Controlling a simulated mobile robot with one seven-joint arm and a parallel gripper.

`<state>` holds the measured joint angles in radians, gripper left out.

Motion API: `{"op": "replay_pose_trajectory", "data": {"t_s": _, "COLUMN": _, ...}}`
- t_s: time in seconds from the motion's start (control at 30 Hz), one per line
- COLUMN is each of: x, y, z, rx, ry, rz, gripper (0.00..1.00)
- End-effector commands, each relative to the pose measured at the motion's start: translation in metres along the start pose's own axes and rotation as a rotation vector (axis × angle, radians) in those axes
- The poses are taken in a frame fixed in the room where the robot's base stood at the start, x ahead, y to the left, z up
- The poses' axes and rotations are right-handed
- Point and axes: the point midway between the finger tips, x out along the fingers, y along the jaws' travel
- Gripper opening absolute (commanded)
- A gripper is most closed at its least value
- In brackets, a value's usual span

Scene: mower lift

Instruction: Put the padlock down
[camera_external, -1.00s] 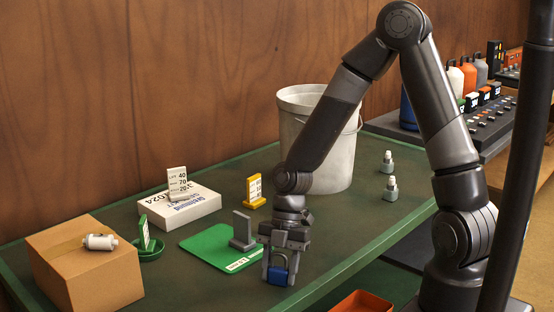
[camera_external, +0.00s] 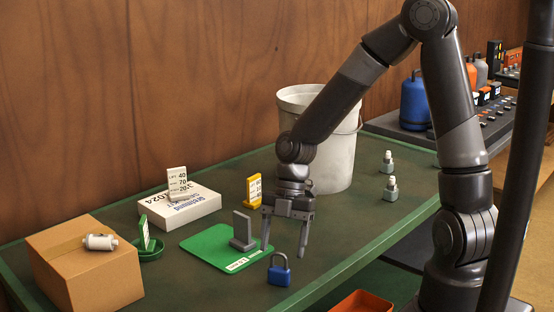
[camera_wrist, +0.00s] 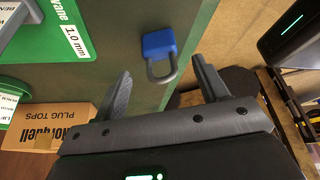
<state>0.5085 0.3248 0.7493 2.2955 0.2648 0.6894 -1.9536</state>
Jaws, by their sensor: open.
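The blue padlock (camera_external: 279,274) with a grey shackle stands on the green table near its front edge, just right of the green mat. It also shows in the wrist view (camera_wrist: 158,42), beyond and between the fingertips. My gripper (camera_external: 285,250) is open and empty, above and a little behind the padlock, apart from it. Its two spread fingers show in the wrist view (camera_wrist: 162,82).
The green mat (camera_external: 205,246) holds a grey upright block (camera_external: 243,231). A yellow tag stand (camera_external: 254,192), white box (camera_external: 180,210), cardboard box (camera_external: 88,270) and white bucket (camera_external: 345,160) stand around. An orange bin (camera_external: 362,302) is below the front edge.

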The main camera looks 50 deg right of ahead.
Motion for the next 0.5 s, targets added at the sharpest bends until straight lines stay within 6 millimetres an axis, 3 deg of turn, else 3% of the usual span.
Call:
{"op": "replay_pose_trajectory", "data": {"t_s": 0.2, "x": -0.038, "y": 0.001, "z": 0.001, "rx": 0.002, "ry": -0.002, "rz": 0.003, "gripper": 0.67}}
{"op": "replay_pose_trajectory", "data": {"t_s": 0.5, "x": -0.057, "y": 0.0, "z": 0.0, "rx": 0.0, "ry": 0.0, "rz": 0.0, "gripper": 0.67}}
